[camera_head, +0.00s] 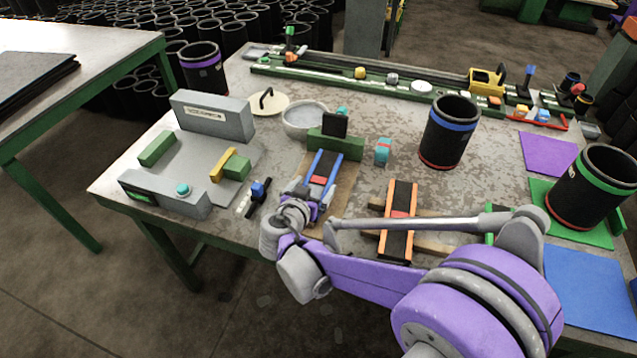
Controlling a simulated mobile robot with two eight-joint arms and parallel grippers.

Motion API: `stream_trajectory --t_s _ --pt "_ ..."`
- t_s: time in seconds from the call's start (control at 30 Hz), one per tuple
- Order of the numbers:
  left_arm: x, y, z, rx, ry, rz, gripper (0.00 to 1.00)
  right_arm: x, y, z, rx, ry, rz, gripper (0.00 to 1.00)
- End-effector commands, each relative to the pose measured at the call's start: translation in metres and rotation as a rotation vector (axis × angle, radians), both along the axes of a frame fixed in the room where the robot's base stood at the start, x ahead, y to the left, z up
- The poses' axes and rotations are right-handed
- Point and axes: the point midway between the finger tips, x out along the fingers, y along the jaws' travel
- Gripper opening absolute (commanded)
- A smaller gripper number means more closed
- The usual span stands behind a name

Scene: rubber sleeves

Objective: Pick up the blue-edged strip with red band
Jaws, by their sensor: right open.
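The blue-edged strip (325,162) is dark with blue long edges and a red band across it. It lies lengthwise on a brown board, its far end near a green block. My right gripper (314,196) is open at the strip's near end. Its purple and grey parts hide that end, and I cannot tell whether they touch it. An orange-edged strip (399,200) with a red band lies to the right, partly behind my arm. My left gripper is not in view.
A blue-banded black sleeve (449,130) and a green-banded one (592,185) stand to the right. A grey device (165,205) with a teal button stands left. A round dish (305,118) and green rail (350,82) lie behind. Bare tabletop shows between them.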

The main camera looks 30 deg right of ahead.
Motion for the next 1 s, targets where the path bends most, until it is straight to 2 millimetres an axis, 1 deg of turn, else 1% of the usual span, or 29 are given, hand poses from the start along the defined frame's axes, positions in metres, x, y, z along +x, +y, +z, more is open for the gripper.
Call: stream_trajectory --t_s 0.07,0.2,0.47,0.5,0.87,0.9,1.0 --pt "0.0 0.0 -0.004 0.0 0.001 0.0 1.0 0.008 -0.009 -0.009 -0.001 0.001 -0.004 1.0" --pt "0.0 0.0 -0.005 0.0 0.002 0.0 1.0 0.018 -0.02 -0.014 0.0 0.0 -0.002 1.0" --pt "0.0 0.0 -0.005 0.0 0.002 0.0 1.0 0.02 -0.023 -0.015 0.0 0.0 -0.001 1.0" --pt "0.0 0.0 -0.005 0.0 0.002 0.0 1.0 0.02 -0.023 -0.015 0.0 0.0 -0.001 0.98" --pt "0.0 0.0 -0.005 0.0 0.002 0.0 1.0 0.02 -0.022 -0.015 0.0 0.0 -0.001 0.33" --pt "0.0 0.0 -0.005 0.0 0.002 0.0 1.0 0.02 -0.022 -0.015 0.0 0.0 -0.001 0.3" --pt "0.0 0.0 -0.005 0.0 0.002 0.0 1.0 0.02 -0.022 -0.015 0.0 0.0 -0.001 0.3"
